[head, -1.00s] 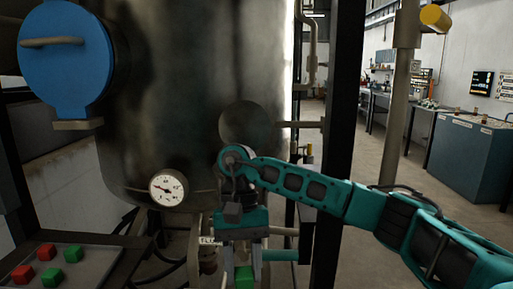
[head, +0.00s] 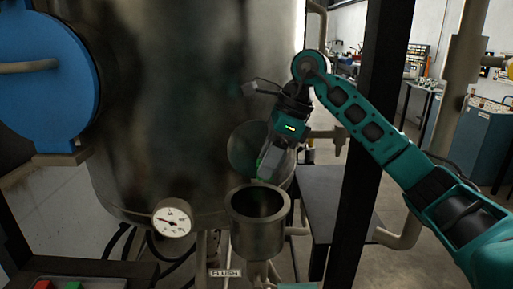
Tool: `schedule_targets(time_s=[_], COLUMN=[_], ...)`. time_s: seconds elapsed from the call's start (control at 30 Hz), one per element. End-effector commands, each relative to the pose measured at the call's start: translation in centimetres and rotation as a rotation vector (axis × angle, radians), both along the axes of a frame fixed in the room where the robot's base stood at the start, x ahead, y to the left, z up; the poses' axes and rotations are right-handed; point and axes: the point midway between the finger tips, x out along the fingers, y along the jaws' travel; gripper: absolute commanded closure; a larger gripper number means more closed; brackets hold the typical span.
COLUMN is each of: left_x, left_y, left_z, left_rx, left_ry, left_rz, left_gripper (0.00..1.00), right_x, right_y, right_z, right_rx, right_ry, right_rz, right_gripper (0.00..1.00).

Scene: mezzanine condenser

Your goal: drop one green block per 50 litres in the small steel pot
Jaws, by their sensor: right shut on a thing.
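My right gripper (head: 264,176) is shut on a green block, of which only a narrow green edge (head: 262,158) shows between the fingers. The gripper points down and slightly left, just above and behind the rim of a small round steel pot (head: 258,236). The pot is open at the top; its inside is dark and I cannot tell whether anything lies in it. A round white dial gauge (head: 172,218) sits on the tank's lower front; its figures are too small to read. Another green block (head: 72,286) shows at the lower left edge. My left gripper is out of view.
A large dark steel tank (head: 190,110) fills the middle, with a blue round cover (head: 45,85) at left. A red block (head: 46,285) is at the lower left. A label reading FLUSH (head: 225,272) is below the pot. A black post (head: 362,130) stands right.

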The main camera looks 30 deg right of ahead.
Motion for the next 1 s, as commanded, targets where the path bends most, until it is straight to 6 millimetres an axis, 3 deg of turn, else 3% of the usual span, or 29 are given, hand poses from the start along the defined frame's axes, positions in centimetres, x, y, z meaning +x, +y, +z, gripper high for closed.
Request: schedule_targets(time_s=[0.27, 0.6, 0.97, 1.0], left_x=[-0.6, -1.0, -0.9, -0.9], left_y=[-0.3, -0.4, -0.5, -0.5], left_z=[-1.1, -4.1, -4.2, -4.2], left_rx=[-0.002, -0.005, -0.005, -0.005], left_ry=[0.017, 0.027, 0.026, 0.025], left_rz=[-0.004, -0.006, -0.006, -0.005], left_gripper=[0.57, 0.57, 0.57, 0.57], right_x=[0.0, 0.0, 0.0, 0.0], right_y=[0.0, 0.0, 0.0, 0.0], right_z=[-1.7, -5.7, -6.0, -6.0], right_rx=[0.0, 0.0, -0.001, -0.001], right_ry=[0.003, 0.0, 0.001, 0.001], right_rz=[-0.003, -0.001, 0.0, 0.0], right_gripper=[0.9, 0.9, 0.9, 0.57])
